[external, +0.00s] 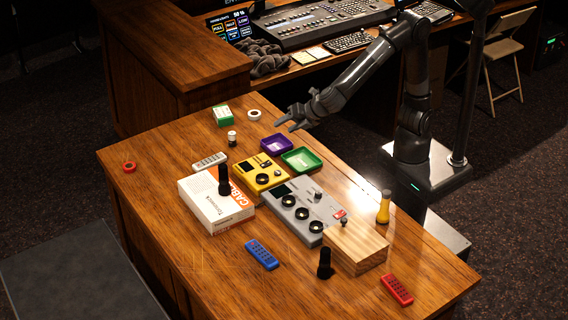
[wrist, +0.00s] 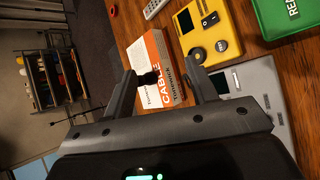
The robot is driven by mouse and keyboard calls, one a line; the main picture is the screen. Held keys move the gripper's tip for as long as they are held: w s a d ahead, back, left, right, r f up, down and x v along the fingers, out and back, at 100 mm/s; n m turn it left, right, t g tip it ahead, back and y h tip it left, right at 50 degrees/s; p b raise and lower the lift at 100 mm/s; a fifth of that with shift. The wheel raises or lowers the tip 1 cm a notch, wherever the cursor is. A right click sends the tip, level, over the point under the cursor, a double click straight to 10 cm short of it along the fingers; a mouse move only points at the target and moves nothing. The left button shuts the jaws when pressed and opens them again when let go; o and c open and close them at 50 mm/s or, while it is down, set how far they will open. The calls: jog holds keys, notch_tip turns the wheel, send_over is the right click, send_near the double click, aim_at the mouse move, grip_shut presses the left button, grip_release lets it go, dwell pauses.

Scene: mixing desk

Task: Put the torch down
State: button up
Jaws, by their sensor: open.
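A black torch (external: 223,181) stands upright on the white and orange cable box (external: 212,207). Another black torch (external: 325,264) stands on the desk beside a wooden block (external: 356,251), and a yellow torch (external: 384,208) stands behind that block. My gripper (external: 287,122) is open and empty, raised over the far part of the desk, apart from all the torches. In the wrist view, the open fingers (wrist: 160,82) frame the cable box (wrist: 158,62), with the dark torch (wrist: 148,78) on it showing between them, farther off.
A yellow device (external: 262,172), a grey device (external: 305,207), and purple (external: 276,144) and green (external: 302,160) trays fill the middle. Blue (external: 262,254) and red (external: 397,290) remotes lie near the front. The desk's left side is mostly clear, with a red ring (external: 129,167).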

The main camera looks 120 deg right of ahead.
jog(key=s+a+m+y, duration=0.2)
jog(key=s+a+m, duration=0.2)
jog(key=s, duration=0.5)
jog(key=s+a+r+m+y, duration=0.1)
jog(key=s+a+m+y, duration=0.2)
jog(key=s, duration=0.7)
jog(key=s+a+r+m+y, duration=0.1)
jog(key=s+a+m+y, duration=0.2)
jog(key=s+m, duration=0.4)
jog(key=s+a, duration=0.1)
jog(key=s, duration=0.1)
jog(key=shift+s+a+r, duration=0.2)
jog(key=shift+s+a, duration=0.1)
jog(key=shift+r, duration=0.1)
